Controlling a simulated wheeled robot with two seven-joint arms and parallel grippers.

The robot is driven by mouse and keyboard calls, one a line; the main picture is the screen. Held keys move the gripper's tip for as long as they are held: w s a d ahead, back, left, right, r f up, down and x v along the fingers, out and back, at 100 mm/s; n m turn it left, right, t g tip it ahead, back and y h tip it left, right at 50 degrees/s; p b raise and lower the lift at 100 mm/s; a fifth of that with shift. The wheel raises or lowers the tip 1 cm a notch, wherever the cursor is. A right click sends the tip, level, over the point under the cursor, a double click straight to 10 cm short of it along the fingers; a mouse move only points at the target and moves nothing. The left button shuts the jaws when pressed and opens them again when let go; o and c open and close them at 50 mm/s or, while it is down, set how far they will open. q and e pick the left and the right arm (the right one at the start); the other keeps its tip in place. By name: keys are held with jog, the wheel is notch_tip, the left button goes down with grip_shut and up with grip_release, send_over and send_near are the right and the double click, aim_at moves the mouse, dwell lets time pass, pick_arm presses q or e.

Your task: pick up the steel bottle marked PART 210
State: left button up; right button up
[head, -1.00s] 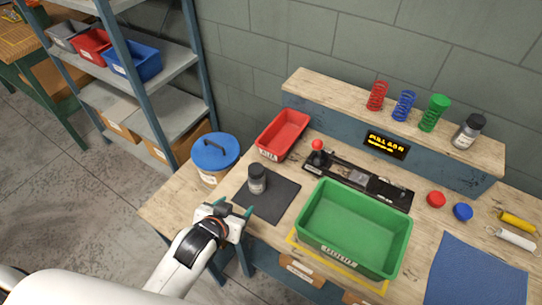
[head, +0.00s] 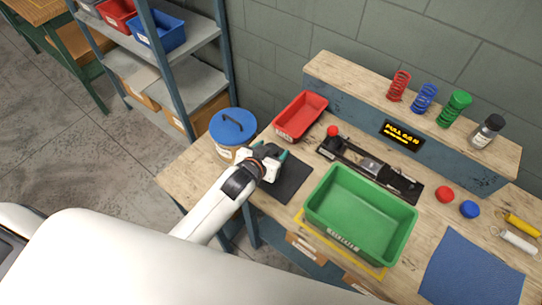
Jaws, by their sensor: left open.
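A steel-grey bottle with a black cap and pale label (head: 487,131) stands upright on the raised wooden shelf at the right. Its lettering is too small to read. The dark bottle seen earlier on the black mat (head: 294,183) is now hidden behind my left gripper. My left gripper (head: 270,153) is over the back left part of that mat, with its teal fingers apart. I cannot tell whether the hidden bottle is between the fingers or touched by them. My right gripper is not in view.
A blue-lidded tub (head: 232,128) is close left of my left gripper, and a red bin (head: 300,117) is behind it. A green bin (head: 360,216) is to the right. Behind that is a coiler with a red knob (head: 370,166). Springs stand on the raised shelf.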

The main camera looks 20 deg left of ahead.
pick_arm(q)
jog(key=shift+x, duration=1.15)
jog(key=shift+s+r, duration=0.1)
jog(key=c, duration=1.2)
